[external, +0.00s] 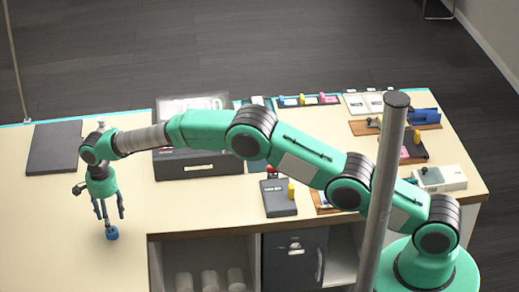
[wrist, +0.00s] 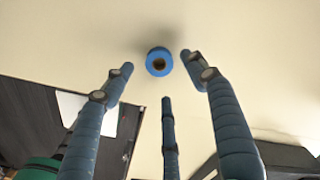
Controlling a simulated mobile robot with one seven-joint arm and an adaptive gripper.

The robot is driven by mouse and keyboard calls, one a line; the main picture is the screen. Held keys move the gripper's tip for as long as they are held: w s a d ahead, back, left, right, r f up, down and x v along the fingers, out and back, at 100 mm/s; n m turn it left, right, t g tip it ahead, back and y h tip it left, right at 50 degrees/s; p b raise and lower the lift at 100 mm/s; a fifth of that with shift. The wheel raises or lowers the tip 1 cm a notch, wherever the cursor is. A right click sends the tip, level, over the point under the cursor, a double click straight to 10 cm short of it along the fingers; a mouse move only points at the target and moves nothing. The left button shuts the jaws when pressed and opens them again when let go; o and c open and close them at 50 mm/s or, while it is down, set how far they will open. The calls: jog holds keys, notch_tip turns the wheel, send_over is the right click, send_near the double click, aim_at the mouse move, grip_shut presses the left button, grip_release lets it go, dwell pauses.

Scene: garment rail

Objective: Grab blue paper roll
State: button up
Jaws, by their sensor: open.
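The blue paper roll (external: 112,234) is a small short cylinder on the cream tabletop at the left front. In the wrist view it is a blue ring (wrist: 150,63) with a dark hole, near the top middle. My gripper (external: 109,214) points down just above the roll, its fingers spread. In the wrist view the gripper (wrist: 159,76) shows three blue-grey fingers, open and empty, with the roll between and slightly beyond the tips of the outer two. I cannot tell whether any finger touches the roll.
A dark flat panel (external: 54,148) lies at the back left. A dark box (external: 198,163) stands behind my arm. A small dark device (external: 279,198) sits near the front edge, and a white device (external: 440,178) at the right. The tabletop around the roll is clear.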

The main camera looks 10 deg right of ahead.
aim_at(109, 231)
jog(key=shift+f, duration=0.1)
jog(key=shift+a+f, duration=0.1)
jog(key=shift+f, duration=2.4)
jog(key=c, duration=1.1)
